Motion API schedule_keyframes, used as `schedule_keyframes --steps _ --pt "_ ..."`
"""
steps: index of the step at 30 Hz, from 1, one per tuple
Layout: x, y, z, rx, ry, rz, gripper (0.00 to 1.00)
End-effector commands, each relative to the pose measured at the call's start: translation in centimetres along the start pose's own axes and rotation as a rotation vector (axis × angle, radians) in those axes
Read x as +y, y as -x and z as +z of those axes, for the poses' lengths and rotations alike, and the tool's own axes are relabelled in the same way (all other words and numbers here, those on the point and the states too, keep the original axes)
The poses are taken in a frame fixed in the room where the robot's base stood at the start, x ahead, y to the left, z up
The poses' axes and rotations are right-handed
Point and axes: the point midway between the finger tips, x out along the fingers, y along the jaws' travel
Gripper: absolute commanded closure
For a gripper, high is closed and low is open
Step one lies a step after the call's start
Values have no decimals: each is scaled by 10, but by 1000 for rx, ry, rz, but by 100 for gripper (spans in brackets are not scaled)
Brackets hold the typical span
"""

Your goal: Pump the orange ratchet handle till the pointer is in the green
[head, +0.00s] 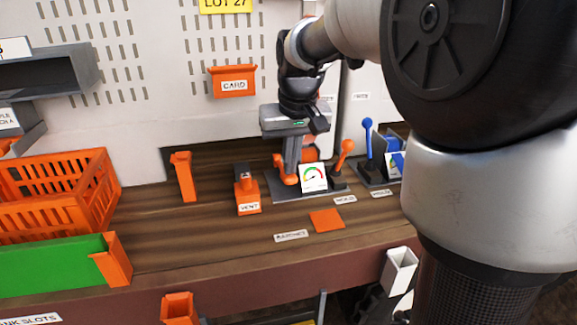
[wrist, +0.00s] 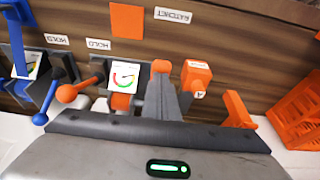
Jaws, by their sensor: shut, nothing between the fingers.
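The orange ratchet unit stands on a grey base plate (head: 290,197) on the wooden bench. A white gauge card (head: 313,178) with a coloured dial faces the front; it also shows in the wrist view (wrist: 124,77). Its pointer is too small to read for certain. My gripper (head: 289,172) is shut and points down just left of the gauge. In the wrist view an orange rounded handle end (wrist: 161,66) shows at the tips of my fingers (wrist: 161,84). I cannot tell whether they touch. The orange ball-ended hold lever (head: 346,148) leans right of the gauge.
A blue ball lever (head: 367,126) and its own gauge stand at the right. An orange vent block (head: 247,196) and an orange post (head: 184,177) stand to the left. An orange basket (head: 62,190) is at far left. The bench front is mostly clear around an orange square (head: 326,220).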

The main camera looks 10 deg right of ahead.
Motion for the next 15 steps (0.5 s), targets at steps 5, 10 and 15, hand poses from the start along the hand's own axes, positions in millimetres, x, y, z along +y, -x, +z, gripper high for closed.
schedule_keyframes --steps 5,10,15 --pt "0 -20 16 83 -1 0 100" --pt "0 -30 26 97 0 -1 100" --pt "0 -32 28 92 0 -1 100"
